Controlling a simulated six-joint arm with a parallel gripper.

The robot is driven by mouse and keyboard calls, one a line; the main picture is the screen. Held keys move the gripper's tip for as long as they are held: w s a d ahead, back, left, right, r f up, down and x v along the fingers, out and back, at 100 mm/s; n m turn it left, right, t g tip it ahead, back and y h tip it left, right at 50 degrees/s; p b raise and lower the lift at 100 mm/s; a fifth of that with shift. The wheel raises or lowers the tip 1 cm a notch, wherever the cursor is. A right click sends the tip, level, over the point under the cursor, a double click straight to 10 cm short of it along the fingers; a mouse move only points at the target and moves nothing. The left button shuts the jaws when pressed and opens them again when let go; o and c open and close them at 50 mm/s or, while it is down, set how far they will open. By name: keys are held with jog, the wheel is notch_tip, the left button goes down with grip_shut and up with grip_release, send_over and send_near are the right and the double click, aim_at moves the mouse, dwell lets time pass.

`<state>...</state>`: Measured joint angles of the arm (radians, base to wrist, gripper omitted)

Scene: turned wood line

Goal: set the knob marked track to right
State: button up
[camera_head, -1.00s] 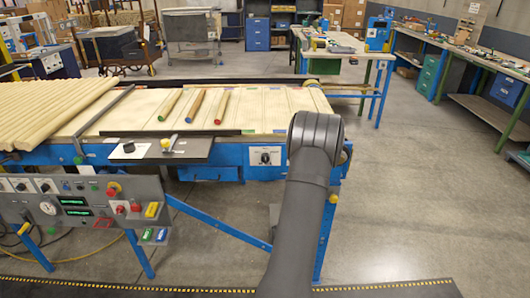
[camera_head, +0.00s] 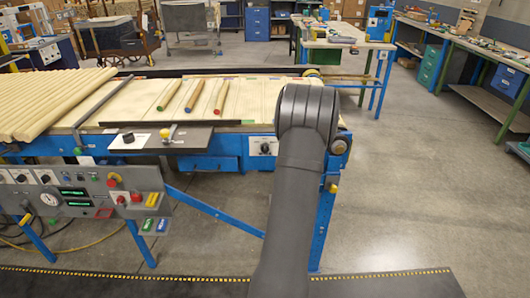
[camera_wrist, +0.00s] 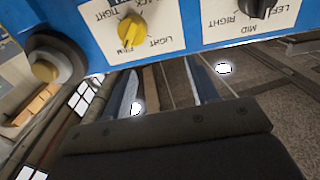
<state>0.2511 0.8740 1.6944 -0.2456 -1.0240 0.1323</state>
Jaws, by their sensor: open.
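In the wrist view a black knob (camera_wrist: 258,8) sits on a white plate lettered LEFT, MID and RIGHT, seen upside down at the top right. It is partly cut off by the picture edge, and I cannot tell which word it points to. The word track does not show. My gripper (camera_wrist: 162,68) is open and empty, with its two fingers apart below the plates and clear of the knob. In the head view a black knob on a white plate (camera_head: 264,148) shows on the blue beam, just left of my arm, which hides my gripper there.
A yellow knob (camera_wrist: 131,29) on a plate lettered TIGHT, FIRM and LIGHT is beside the black knob. A round dark-rimmed fitting (camera_wrist: 50,62) is at the left. A grey control panel (camera_head: 85,195) stands at the lower left. Floor is clear to the right.

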jog(key=s+a+f+n, duration=0.2)
jog(key=s+a+f, duration=0.1)
jog(key=s+a, duration=0.45)
jog(key=n, duration=0.1)
send_near(265, 151)
jog(key=shift+y, duration=0.3)
jog(key=w, duration=0.9)
jog(key=shift+w+d+r, duration=0.1)
jog(key=shift+w+d, duration=0.05)
jog(key=shift+w, duration=0.2)
jog(key=c, duration=1)
